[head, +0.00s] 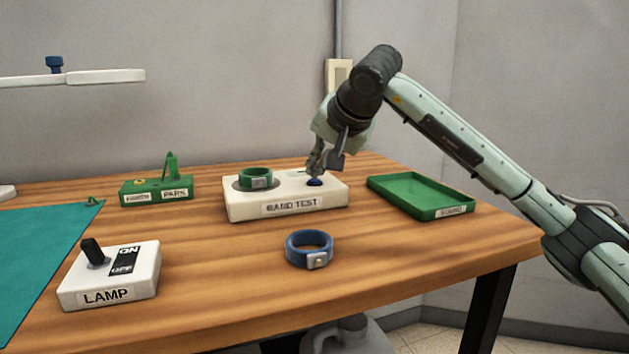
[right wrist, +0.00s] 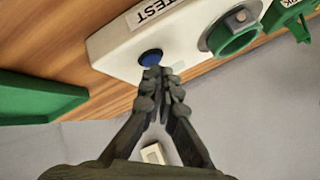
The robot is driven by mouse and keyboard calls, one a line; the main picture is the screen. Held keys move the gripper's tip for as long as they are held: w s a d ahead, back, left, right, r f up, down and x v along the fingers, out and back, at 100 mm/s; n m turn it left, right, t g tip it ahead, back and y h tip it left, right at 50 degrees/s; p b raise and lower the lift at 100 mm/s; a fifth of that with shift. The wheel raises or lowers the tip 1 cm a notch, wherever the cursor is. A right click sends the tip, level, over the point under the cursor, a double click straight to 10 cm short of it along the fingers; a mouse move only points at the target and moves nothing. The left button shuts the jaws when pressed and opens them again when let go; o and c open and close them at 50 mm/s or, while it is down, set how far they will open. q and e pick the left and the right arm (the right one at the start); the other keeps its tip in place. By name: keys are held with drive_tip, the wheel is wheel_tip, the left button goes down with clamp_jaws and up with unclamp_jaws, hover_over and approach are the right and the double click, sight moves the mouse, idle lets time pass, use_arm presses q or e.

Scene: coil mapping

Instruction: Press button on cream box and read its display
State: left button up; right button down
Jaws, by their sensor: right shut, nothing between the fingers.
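The cream box (head: 240,208), labelled BAND TEST, stands near the middle of the table. A green band (head: 256,180) sits on a round grey seat on its left part. A blue button (head: 314,182) is on its right part. My right gripper (head: 314,176) is shut and empty, its fingertips at the button in the head view. In the right wrist view the fingertips (right wrist: 158,72) overlap the edge of the blue button (right wrist: 150,57); I cannot tell whether it is pressed down. No display reading can be made out on the box. My left gripper is not in view.
A blue band (head: 309,248) lies in front of the box. A green tray (head: 390,190) is to its right. A green PARK block (head: 155,200) and a white LAMP switch box (head: 125,283) stand left, beside a teal mat (head: 35,250). The table's front right is clear.

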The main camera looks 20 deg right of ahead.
sight(316, 181)
drive_tip(key=shift+f, duration=0.35)
idle(0.5)
drive_tip(key=shift+r+p, duration=0.45)
drive_tip(key=shift+r, duration=0.35)
wheel_tip(316, 181, up, 5)
drive_tip(key=p, duration=0.4)
drive_tip(key=shift+r, duration=0.1)
